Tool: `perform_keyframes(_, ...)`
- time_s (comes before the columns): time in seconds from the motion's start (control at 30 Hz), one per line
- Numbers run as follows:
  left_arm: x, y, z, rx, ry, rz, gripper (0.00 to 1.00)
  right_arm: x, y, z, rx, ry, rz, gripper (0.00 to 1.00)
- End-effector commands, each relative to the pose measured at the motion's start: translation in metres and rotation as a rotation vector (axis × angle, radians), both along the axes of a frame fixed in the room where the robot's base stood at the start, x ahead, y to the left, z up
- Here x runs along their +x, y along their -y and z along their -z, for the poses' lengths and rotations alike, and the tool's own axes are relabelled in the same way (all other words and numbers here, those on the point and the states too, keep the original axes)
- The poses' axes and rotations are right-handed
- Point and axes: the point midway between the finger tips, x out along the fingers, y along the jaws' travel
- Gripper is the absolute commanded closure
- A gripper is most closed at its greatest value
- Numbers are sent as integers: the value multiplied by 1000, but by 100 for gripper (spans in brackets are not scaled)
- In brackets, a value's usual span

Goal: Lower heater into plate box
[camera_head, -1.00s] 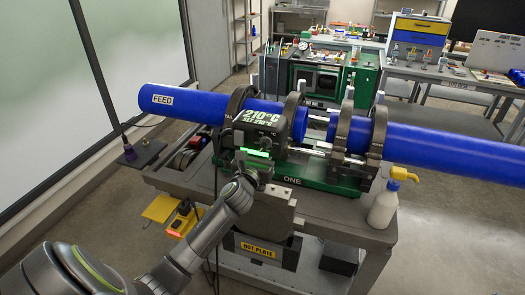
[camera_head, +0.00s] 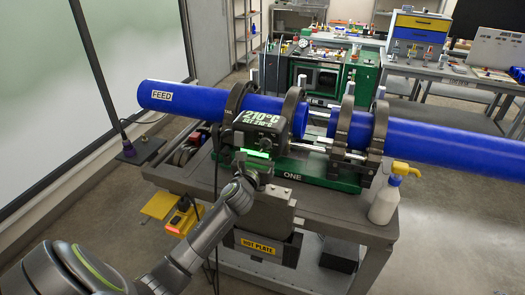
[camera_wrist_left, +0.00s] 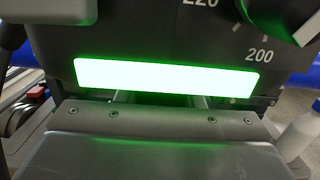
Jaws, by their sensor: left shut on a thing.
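The heater (camera_head: 264,119) is a dark block with a lit 210°C readout and a glowing green bar. The bar (camera_wrist_left: 165,76) and dial marks fill the left wrist view. My left gripper (camera_head: 254,171) is shut on the heater from the front; its fingertips are hard to make out. The plate box (camera_head: 262,247), labelled HOT PLATE, is on the cart's front below the heater. A grey upright metal part (camera_head: 265,209) shows between them. Whether the heater's plate has entered the box cannot be told; the arm and heater hide the opening. My right gripper is out of view.
The blue feed pipe (camera_head: 205,101) and another blue pipe (camera_head: 450,142) lie in clamps (camera_head: 355,130) close behind the heater. A white bottle (camera_head: 384,203) with a yellow pump stands at the cart's right. A yellow pedal-like item (camera_head: 160,205) is at left.

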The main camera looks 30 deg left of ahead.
Motion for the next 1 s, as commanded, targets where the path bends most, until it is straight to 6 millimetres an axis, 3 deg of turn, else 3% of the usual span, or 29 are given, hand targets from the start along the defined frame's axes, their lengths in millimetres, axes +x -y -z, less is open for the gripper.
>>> perform_keyframes(0.03,2,4,-13,9,29,13,100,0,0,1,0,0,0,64)
perform_keyframes(1.0,2,4,12,9,29,13,100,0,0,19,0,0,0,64)
